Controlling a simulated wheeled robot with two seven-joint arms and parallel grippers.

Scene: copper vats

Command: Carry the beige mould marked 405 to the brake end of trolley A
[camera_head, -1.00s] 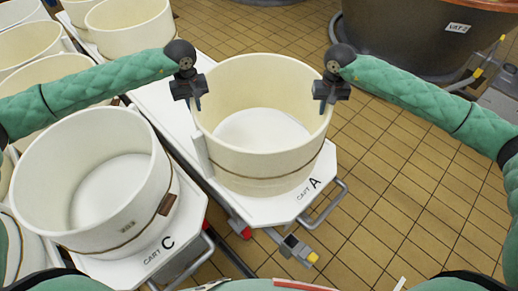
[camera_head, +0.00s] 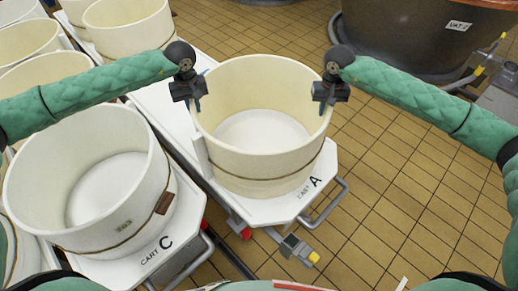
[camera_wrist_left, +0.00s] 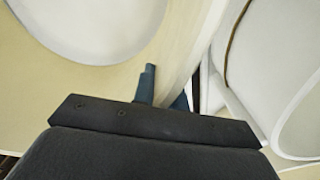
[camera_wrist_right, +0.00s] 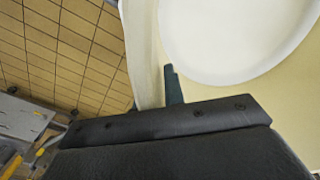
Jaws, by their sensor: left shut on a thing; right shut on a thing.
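A round beige mould (camera_head: 262,160) is over the near end of trolley A (camera_head: 300,205), by the letter A and the pedal. No number is visible on its near side. My left gripper (camera_head: 197,103) is shut on its left rim. My right gripper (camera_head: 323,104) is shut on its right rim. The mould looks level; I cannot tell whether its base touches the deck. In the left wrist view the finger is at the mould's wall (camera_wrist_left: 172,65), and in the right wrist view likewise at the wall (camera_wrist_right: 146,60).
Cart C (camera_head: 165,235) stands close on the left with another beige mould (camera_head: 85,180) on it. Several more moulds (camera_head: 125,25) stand behind. A pedal with a yellow tip (camera_head: 300,250) sticks out in front. Vat 2 (camera_head: 420,40) is at the back right. The tiled floor (camera_head: 400,190) on the right is clear.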

